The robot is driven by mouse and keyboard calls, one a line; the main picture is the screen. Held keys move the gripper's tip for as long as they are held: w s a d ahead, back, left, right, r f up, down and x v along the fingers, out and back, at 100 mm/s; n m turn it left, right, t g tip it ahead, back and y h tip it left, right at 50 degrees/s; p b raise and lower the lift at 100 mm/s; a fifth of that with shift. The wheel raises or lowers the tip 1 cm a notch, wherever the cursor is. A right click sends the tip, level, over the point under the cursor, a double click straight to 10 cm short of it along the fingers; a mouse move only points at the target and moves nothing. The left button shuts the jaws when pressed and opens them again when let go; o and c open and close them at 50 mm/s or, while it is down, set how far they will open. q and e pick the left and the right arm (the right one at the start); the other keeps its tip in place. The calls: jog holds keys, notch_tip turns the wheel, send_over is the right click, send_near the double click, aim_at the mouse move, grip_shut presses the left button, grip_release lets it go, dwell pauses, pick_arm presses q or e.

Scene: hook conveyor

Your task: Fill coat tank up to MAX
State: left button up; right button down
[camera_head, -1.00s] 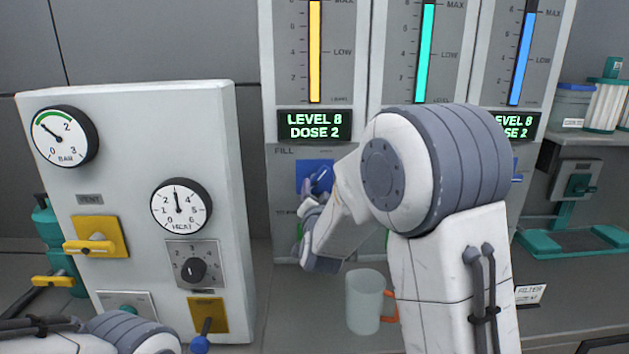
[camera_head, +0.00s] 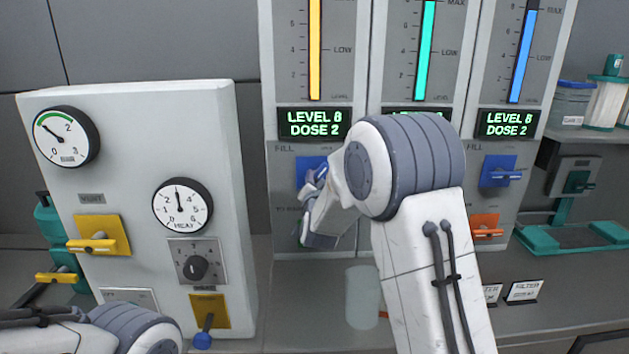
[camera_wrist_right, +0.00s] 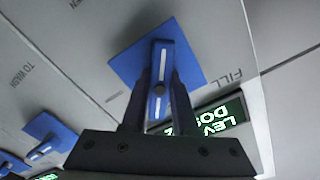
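Three tank columns stand at the back with a yellow level bar (camera_head: 315,50), a teal bar (camera_head: 425,50) and a blue bar (camera_head: 523,55). No coat label is readable. The left display (camera_head: 313,123) and right display (camera_head: 507,123) read LEVEL 8, DOSE 2; my arm mostly hides the middle one. My right gripper (camera_wrist_right: 160,90) is at the left column's blue FILL plate (camera_head: 310,172), its fingers closed against both sides of the blue handle (camera_wrist_right: 161,60). The handle lies along the FILL–TO WASH line's cross direction in the wrist view. My left gripper is out of view.
A gauge panel (camera_head: 140,270) with yellow handles stands at the left. The right column has a blue handle (camera_head: 500,172) and an orange one (camera_head: 487,232).

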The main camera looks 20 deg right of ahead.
jog(key=shift+f+m+b, duration=0.2)
jog(key=shift+m+b, duration=0.2)
jog(key=shift+b, duration=0.5)
jog(key=m+b, duration=0.7)
jog(key=b, duration=0.3)
jog(key=shift+r+m+b, duration=0.15)
jog(key=shift+m+b, duration=0.95)
jog(key=shift+b, duration=0.35)
jog(key=c, duration=0.7)
grip_release()
jog(key=shift+r, duration=0.1)
jog(key=v, duration=1)
jog(key=shift+s, duration=0.25)
